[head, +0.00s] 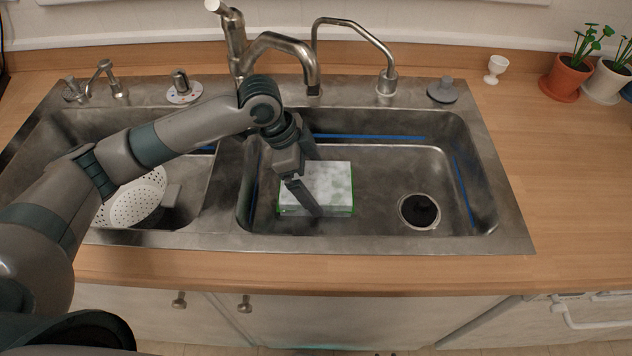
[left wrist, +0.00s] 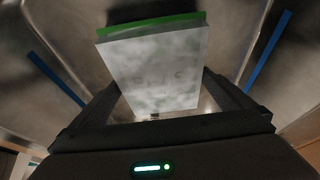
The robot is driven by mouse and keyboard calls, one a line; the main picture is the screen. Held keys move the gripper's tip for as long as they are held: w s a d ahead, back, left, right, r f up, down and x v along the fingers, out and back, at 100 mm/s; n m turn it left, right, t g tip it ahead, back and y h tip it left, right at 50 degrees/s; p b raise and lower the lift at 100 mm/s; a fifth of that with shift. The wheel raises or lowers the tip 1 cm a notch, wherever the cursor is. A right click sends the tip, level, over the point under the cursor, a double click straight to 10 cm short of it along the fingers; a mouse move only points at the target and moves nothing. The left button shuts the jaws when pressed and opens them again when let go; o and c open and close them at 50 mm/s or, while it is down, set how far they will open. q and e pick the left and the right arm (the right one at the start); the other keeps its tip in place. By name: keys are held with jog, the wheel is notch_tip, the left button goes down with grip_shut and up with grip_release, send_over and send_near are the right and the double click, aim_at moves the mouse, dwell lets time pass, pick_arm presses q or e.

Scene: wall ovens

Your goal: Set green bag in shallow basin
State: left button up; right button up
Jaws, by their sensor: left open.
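The green bag (head: 334,184) looks like a pale, mottled block with green edges. It lies in the right-hand basin (head: 400,160) of the steel sink, left of the drain. My left gripper (head: 314,185) is open at the bag's left part, with its fingers down in the basin. In the left wrist view the bag (left wrist: 155,65) shows between the open fingers (left wrist: 165,100), its green edge at the far end. I cannot tell whether a finger touches it. My right gripper is not in view.
The left-hand basin (head: 190,205) holds a white perforated colander (head: 138,200). A tall faucet (head: 285,45) and a thin spout (head: 360,30) rise behind the sink. The drain (head: 419,211) is open. A white egg cup (head: 495,68) and potted plants (head: 567,77) stand at the right back. The right counter is mostly clear.

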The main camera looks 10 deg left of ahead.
aim_at(316, 182)
pick_arm(q)
jog(key=v, duration=0.4)
jog(key=shift+r, duration=0.1)
jog(key=b+v, duration=0.1)
jog(key=v, duration=0.4)
jog(key=shift+a+r, duration=0.1)
jog(key=shift+s+a+r, duration=0.1)
jog(key=shift+a+r, duration=0.1)
jog(key=shift+r, duration=0.4)
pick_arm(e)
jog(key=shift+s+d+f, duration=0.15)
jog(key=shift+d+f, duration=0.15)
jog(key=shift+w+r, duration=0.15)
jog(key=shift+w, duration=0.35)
